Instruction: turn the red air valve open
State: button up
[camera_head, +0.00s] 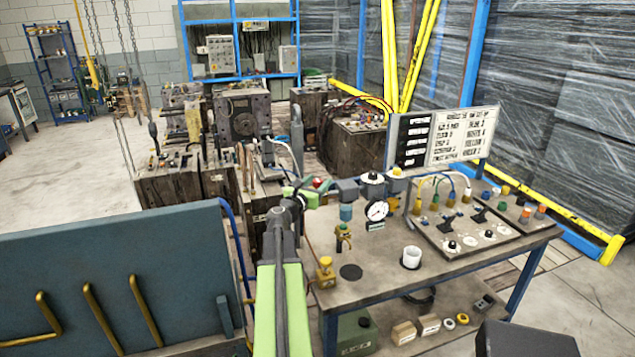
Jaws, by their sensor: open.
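A small red knob (317,183), which looks like the red air valve, shows at the left end of the pipe and regulator row above the bench. It is partly hidden by my gripper, so I cannot make out its handle's angle. My gripper (304,192), at the end of my green arm, is open and close beside the red knob. I cannot tell whether the fingers touch it or stand around it. A grey regulator block (347,190) and a round white gauge (377,211) sit to the right of the knob.
A dark blue-grey panel (120,270) with brass pipes stands left of my arm. Mould blocks (165,185) stand behind. Floor at far left is clear.

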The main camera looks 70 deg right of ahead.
jog(key=shift+d, duration=0.6)
jog(key=shift+c, duration=0.3)
grip_shut()
